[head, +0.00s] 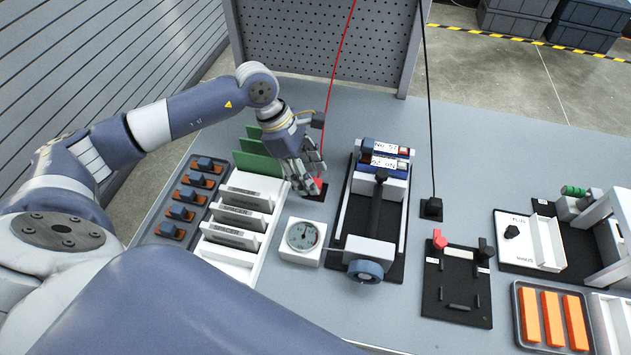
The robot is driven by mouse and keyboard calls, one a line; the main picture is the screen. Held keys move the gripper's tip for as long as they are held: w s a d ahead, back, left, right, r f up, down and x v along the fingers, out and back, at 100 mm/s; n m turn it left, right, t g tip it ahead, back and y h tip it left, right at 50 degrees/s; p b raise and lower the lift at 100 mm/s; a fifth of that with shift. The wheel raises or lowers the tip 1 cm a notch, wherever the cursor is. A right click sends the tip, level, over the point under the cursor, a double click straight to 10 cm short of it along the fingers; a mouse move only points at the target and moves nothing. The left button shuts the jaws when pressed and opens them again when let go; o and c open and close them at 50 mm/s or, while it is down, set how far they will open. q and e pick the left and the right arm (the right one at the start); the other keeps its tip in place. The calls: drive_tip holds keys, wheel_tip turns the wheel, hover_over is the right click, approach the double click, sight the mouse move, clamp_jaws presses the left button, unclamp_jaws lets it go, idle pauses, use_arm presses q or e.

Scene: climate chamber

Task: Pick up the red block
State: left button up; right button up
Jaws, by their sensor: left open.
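The red block (320,186) sits on a small black base behind the round gauge, with a thin red cord rising near it. My left gripper (308,180) is open and points down right at the block. Its fingers hide part of the block, and I cannot tell whether they touch it. My right gripper is not in view.
A white gauge (302,237) stands in front, and a clamp fixture (372,225) stands close on the right. White slotted racks with green boards (258,163) stand on the left. A black block with a black cord (433,207) stands further right. A perforated panel (325,40) rises behind.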

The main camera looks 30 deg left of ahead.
use_arm(q)
drive_tip(key=shift+x, duration=1.2)
clamp_jaws()
wheel_tip(320, 180, up, 10)
drive_tip(key=b, duration=0.1)
